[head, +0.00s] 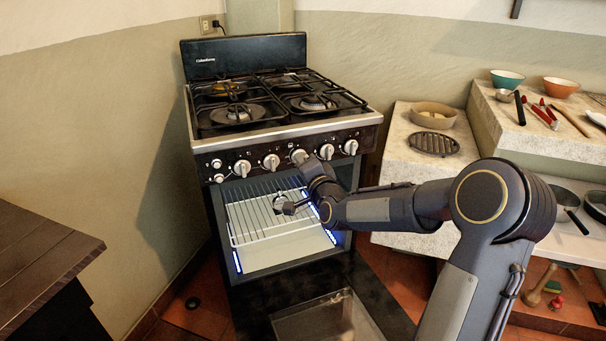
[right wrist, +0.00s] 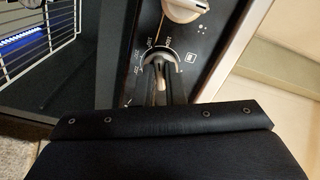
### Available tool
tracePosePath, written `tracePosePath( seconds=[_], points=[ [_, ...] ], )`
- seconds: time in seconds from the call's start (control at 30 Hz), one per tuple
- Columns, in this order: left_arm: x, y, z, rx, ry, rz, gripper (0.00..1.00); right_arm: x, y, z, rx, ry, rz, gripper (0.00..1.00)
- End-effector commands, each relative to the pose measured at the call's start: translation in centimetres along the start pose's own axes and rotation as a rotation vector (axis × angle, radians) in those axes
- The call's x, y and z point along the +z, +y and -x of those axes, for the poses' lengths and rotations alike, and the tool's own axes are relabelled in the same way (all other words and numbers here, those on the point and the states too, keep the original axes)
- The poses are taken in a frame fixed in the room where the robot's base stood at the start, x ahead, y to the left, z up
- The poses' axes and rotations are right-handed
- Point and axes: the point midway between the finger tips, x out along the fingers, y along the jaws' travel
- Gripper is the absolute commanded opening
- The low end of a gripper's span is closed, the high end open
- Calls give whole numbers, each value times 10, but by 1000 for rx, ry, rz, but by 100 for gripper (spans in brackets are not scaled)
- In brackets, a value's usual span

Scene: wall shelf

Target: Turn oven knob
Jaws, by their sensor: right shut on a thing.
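The oven (head: 262,130) stands against the wall with a row of several silver knobs along its front panel. My right arm reaches in from the right, and my right gripper (head: 303,162) is at the middle of this row. It is shut on an oven knob (head: 298,155), which is partly covered by the gripper. In the right wrist view the held knob (right wrist: 154,72) sits just beyond the dark gripper body, with printed marks around it. Another knob (right wrist: 183,8) shows beside it. The fingertips are mostly hidden. My left gripper is not in view.
The oven door (head: 385,290) hangs open below the lit cavity, which holds a wire rack (head: 262,218). Stove grates (head: 270,98) are on top. Stepped shelves with bowls (head: 507,79) and utensils stand at right. A dark wooden table (head: 40,250) is at left.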

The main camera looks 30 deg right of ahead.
Motion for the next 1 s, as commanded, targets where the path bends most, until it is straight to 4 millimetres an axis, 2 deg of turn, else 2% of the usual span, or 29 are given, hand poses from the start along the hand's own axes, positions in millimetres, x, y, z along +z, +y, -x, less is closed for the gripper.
tracePosePath(
  seconds=[0.03, 0.4, 1.0],
  points=[
    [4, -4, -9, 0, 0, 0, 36, 3, 4, 0, -2, -1, 45, 0],
    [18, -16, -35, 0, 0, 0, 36, 2, 5, 0, -1, -2, 396, 0],
    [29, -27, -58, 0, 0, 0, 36, 0, 5, 0, 1, -4, 886, 0]
  ],
)
